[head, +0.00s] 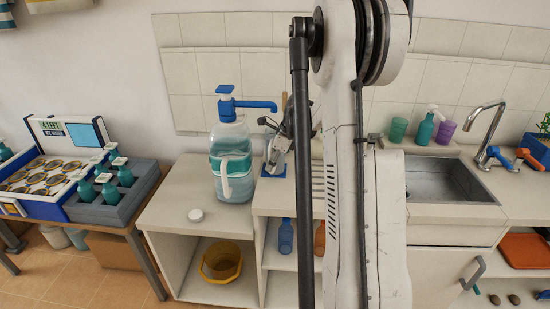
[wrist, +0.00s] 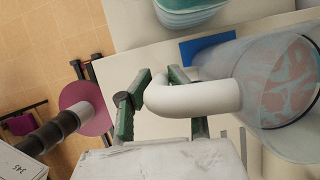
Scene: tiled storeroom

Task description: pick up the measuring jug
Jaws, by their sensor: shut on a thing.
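The measuring jug (wrist: 285,85) shows in the wrist view as a large clear vessel with a thick white handle (wrist: 215,97), at the right of the picture. My gripper (wrist: 161,82) is shut on the handle, with a green finger on each side of it. In the head view my gripper (head: 278,135) is above the counter beside a blue mat (head: 272,171). My arm covers much of that spot, so the jug is not clearly seen there. I cannot tell whether the jug touches the counter.
A big water bottle with a blue pump (head: 230,165) stands close to the left, a white cap (head: 196,215) in front of it. Further left is a rack of teal bottles (head: 105,185). A sink (head: 450,182) with a tap (head: 485,130) is on the right.

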